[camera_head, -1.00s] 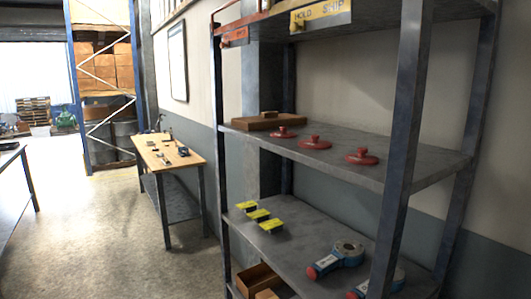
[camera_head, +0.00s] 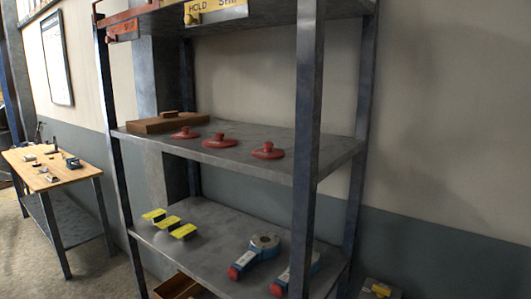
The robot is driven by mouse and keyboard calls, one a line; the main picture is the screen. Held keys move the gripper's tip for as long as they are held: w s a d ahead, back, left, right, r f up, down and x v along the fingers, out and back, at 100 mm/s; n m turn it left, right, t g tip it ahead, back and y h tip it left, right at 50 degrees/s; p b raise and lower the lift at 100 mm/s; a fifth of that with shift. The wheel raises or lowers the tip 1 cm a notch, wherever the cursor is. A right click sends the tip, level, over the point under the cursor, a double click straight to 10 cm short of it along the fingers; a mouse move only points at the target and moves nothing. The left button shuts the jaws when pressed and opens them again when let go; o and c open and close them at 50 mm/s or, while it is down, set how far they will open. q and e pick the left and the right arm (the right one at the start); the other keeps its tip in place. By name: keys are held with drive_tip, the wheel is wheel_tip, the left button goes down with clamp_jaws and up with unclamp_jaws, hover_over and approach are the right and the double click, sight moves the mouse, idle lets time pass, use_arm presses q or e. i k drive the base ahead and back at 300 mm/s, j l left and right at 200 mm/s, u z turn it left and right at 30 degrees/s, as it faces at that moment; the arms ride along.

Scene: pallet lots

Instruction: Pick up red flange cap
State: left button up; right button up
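Three red flange caps lie in a row on the middle shelf of a grey metal rack. The left cap (camera_head: 185,133) is close to a brown wooden block, the middle cap (camera_head: 219,140) is near the shelf's centre, and the right cap (camera_head: 268,151) is nearest the right front post. Each is a round disc with a raised knob. They stand apart from one another. Neither of my grippers is in the head view.
The middle shelf (camera_head: 310,155) has bare room around the caps; the rack's front post (camera_head: 308,120) stands right of them. The lower shelf (camera_head: 215,212) holds yellow blocks (camera_head: 168,222) and blue tools with red ends (camera_head: 256,252). A wooden-topped table (camera_head: 75,178) stands left.

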sight(268, 152)
drive_tip(key=z, duration=1.55)
drive_tip(key=k+z, duration=0.1)
drive_tip(key=z, duration=2)
drive_tip(key=l+z, duration=0.15)
drive_tip(key=z, duration=0.35)
drive_tip(key=l+u, duration=0.15)
drive_tip(key=u, duration=3.85)
drive_tip(key=i+j+u, duration=0.45)
drive_tip(key=i, duration=0.3)
drive_tip(key=l, duration=0.1)
